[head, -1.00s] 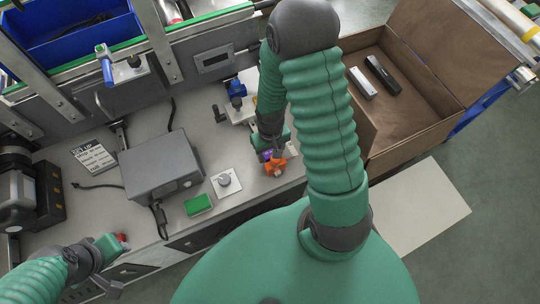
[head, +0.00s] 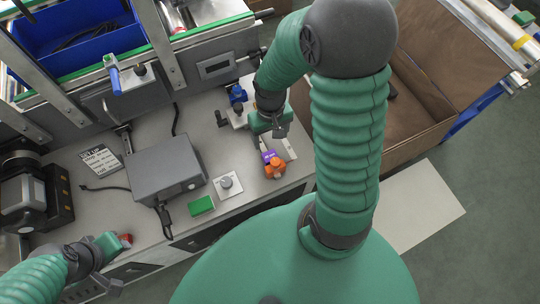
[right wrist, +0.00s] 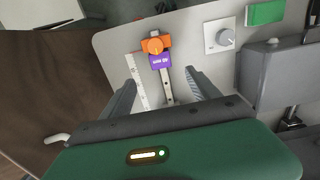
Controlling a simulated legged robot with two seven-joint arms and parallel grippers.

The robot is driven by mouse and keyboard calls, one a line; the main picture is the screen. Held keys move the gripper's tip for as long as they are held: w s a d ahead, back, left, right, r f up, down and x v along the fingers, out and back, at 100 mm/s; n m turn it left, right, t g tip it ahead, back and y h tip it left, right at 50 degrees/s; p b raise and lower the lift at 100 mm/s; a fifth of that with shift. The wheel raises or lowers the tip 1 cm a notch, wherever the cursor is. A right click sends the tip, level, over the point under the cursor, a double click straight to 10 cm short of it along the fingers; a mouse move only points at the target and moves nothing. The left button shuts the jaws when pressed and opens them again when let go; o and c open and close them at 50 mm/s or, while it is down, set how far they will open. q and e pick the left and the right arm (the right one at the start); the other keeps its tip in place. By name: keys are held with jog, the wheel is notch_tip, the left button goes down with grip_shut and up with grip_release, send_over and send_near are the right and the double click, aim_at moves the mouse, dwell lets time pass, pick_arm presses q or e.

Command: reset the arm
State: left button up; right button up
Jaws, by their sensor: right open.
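My right gripper (head: 275,138) is open over the right part of the grey bench (head: 228,165). In the right wrist view its two fingers (right wrist: 160,92) stand wide apart with nothing between them touching either one. An orange knob piece with a purple block (head: 273,166) sits on the bench beyond the fingertips; the orange knob (right wrist: 154,45) also shows in the right wrist view, beside a ruled strip (right wrist: 138,82). My left gripper (head: 122,262) is at the lower left, at the bench's front edge, near a small red thing; its jaws are too small to judge.
A grey box (head: 165,168), a green block (head: 201,205) and a white dial plate (head: 227,184) stand on the bench. A blue-and-black fitting (head: 237,98) is just left of my right arm. A large brown carton (head: 430,90) stands at the right. A blue bin (head: 70,45) is at the upper left.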

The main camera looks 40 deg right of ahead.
jog(key=shift+r, duration=1.45)
jog(key=a+r+n+t+p, duration=0.2)
jog(key=a+r+n+p, duration=0.1)
jog(key=a+r+p, duration=0.4)
notch_tip(320, 180, up, 3)
jog(key=a, duration=0.2)
jog(key=shift+w+a+f+n+t, duration=0.2)
jog(key=shift+a+n+t, duration=0.1)
jog(key=shift+a, duration=0.1)
jog(key=shift+s+a, duration=0.1)
jog(key=shift+a, duration=0.15)
